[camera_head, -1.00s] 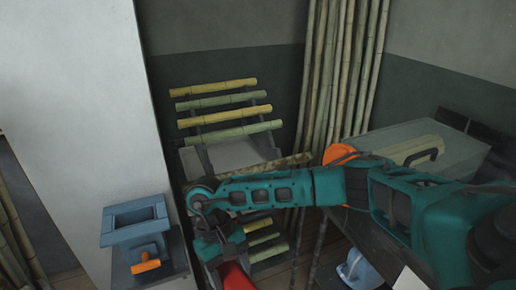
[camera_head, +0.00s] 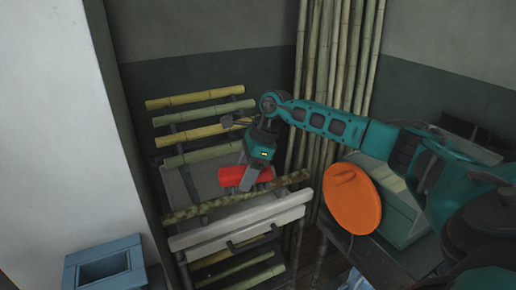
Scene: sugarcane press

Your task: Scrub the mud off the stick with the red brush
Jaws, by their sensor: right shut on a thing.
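The muddy stick (camera_head: 207,209) is mottled brown and green. It lies slanted across the front of a rack, rising to the right. My right gripper (camera_head: 249,184) is shut on the red brush (camera_head: 232,175), its arm coming in from the right. The brush shows just behind the middle of the stick in the picture; I cannot tell whether it touches it. The gripper covers part of the brush and part of the stick. My left gripper is not in view.
The rack holds several clean yellow and green sticks (camera_head: 195,97) behind. A pale bar (camera_head: 240,225) runs in front of the muddy stick. A blue box-shaped device (camera_head: 104,266) stands at the lower left. Tall bamboo poles (camera_head: 335,60) lean at the back. An orange disc (camera_head: 352,198) is at the right.

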